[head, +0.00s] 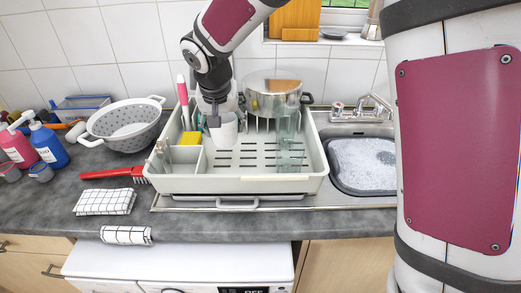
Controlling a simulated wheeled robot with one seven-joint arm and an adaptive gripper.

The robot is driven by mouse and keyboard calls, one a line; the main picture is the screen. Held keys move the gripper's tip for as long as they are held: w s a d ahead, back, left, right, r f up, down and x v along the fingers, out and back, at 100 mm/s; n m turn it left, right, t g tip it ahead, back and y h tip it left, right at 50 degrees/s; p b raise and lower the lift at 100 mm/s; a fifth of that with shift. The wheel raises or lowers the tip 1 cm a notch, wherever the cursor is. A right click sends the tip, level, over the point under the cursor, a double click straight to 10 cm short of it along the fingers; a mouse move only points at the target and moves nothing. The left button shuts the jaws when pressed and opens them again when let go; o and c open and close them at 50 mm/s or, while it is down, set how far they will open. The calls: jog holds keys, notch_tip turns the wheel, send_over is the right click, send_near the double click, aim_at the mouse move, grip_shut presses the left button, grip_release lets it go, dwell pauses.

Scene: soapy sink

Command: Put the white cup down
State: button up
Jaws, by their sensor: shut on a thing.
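The white cup (226,132) is in the head view, over the left-middle part of the pale dish rack (262,184). My gripper (215,122) points down and is shut on the cup; one dark finger shows at the cup's left side. The cup looks roughly upright. I cannot tell whether its base touches the rack floor or hangs above it. The other finger is not clearly visible.
The rack also holds a steel pot (273,92), glasses (290,148), a yellow sponge (190,138) and a pink-handled brush (183,90). A grey colander (124,125) stands left. The soapy sink (364,163) is right. The rack's slotted floor has free room at front centre.

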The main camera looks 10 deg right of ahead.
jog(key=shift+w+f, duration=0.2)
jog(key=shift+f, duration=0.05)
notch_tip(320, 180, down, 9)
jog(key=shift+w+f, duration=0.1)
jog(key=shift+f, duration=0.1)
jog(key=shift+f, duration=0.1)
jog(key=o, duration=1.2)
